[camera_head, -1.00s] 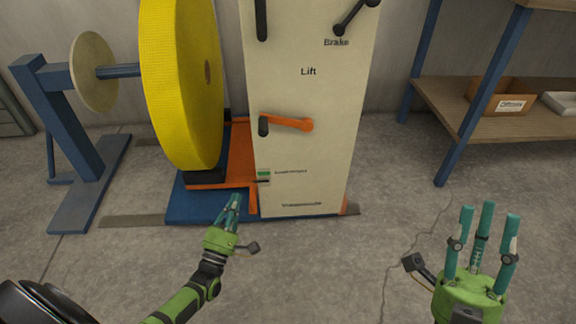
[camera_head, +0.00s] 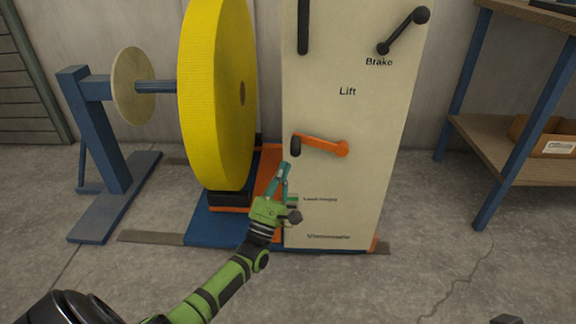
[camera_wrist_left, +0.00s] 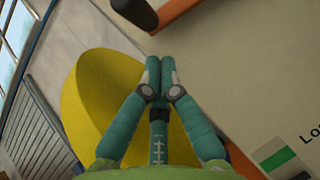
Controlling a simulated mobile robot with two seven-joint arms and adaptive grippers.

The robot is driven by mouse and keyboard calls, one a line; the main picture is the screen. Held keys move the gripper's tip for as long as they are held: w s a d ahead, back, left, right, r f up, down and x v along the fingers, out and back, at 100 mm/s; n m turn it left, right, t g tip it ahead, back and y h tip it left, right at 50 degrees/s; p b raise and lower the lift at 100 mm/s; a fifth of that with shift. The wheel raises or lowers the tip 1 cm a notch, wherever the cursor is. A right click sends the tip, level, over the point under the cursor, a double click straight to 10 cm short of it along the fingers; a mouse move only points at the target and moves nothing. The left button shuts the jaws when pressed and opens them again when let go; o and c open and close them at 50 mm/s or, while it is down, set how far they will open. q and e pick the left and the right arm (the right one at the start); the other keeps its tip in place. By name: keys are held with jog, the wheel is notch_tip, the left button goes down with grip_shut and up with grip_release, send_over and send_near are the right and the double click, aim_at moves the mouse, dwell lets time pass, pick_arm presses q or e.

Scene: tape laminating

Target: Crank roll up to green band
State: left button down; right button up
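The orange crank (camera_head: 325,145) sits on the front of the pale Lift panel (camera_head: 350,190), with its black handle (camera_head: 296,147) pointing left. The crank's orange arm (camera_wrist_left: 178,8) and dark handle (camera_wrist_left: 135,12) also show at the top of the left wrist view. The yellow roll (camera_head: 215,100) stands upright left of the panel. My left gripper (camera_head: 283,170) is just below the handle, with its fingertips drawn together and nothing between them. I cannot tell whether it touches the handle. The green band (camera_wrist_left: 272,155) shows on the panel in the left wrist view. My right gripper is out of view.
A second, black crank (camera_head: 403,32) is at the panel's top right, beside the word Brake. A blue stand (camera_head: 100,140) is at the left. A wooden shelf (camera_head: 500,140) with a cardboard box (camera_head: 545,140) is at the right. The floor in front is clear.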

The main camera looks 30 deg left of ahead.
pick_arm(q)
jog(key=shift+w+d+r, duration=0.15)
jog(key=shift+d+r, duration=0.15)
jog(key=shift+r, duration=0.35)
jog(key=shift+w+d+r, duration=0.1)
jog(key=shift+d+r, duration=0.2)
jog(key=shift+r, duration=0.35)
jog(key=shift+r, duration=0.15)
